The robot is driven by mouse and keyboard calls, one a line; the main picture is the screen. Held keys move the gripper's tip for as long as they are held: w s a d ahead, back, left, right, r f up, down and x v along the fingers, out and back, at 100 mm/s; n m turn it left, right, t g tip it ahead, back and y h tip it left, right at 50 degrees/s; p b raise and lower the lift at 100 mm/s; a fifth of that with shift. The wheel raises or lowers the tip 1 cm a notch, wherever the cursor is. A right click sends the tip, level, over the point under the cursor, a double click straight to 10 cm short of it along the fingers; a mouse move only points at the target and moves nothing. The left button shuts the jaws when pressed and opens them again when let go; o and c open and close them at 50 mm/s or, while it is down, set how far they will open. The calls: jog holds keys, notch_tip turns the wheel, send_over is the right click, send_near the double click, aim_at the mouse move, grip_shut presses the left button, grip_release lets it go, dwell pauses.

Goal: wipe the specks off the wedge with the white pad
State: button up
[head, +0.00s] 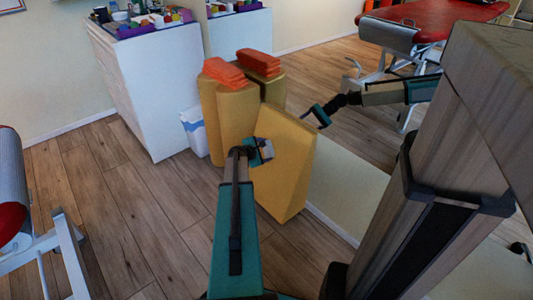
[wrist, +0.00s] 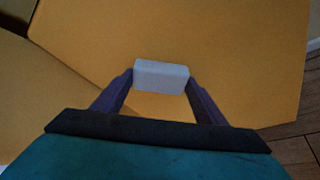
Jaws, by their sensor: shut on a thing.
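The wedge (head: 287,165) is a yellow foam block standing on the floor in the middle of the head view. Its broad yellow face (wrist: 225,45) fills most of the wrist view. My gripper (head: 264,150) is at the upper left part of that face. In the wrist view my gripper (wrist: 161,82) is shut on the white pad (wrist: 161,72), a small pale block held between both fingertips. The pad is at or very close to the face; I cannot tell if it touches. I can make out no specks in either view.
A yellow bolster (head: 238,118) with orange blocks (head: 223,72) on top stands left of the wedge. Behind are a white bin (head: 195,133) and a white cabinet (head: 150,85). A mirror seems to reflect my arm at right. Wooden floor (head: 130,210) is clear at left.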

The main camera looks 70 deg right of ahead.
jog(key=shift+w+d, duration=0.15)
jog(key=shift+w, duration=0.05)
dwell(0.3)
jog(key=w+d, duration=0.1)
jog(key=w, duration=0.1)
jog(key=shift+w+d+p, duration=0.3)
jog(key=shift+d, duration=0.1)
jog(key=shift+w+a, duration=0.1)
jog(key=shift+a, duration=0.05)
dwell(0.3)
jog(key=shift+w+a+r, duration=0.3)
jog(key=shift+w+a, duration=0.2)
jog(key=shift+a, duration=0.25)
jog(key=shift+w+a+r, duration=0.25)
jog(key=shift+w+a, duration=0.2)
jog(key=shift+a, duration=0.35)
jog(key=shift+w+a+r, duration=0.3)
jog(key=shift+w+a, duration=0.2)
jog(key=shift+a, duration=0.25)
jog(key=shift+w+a+r+p, duration=0.2)
jog(key=shift+w+a, duration=0.2)
jog(key=shift+a, duration=0.2)
jog(key=shift+w+a+r+p, duration=0.2)
jog(key=shift+w+a, duration=0.2)
jog(key=shift+a, duration=0.2)
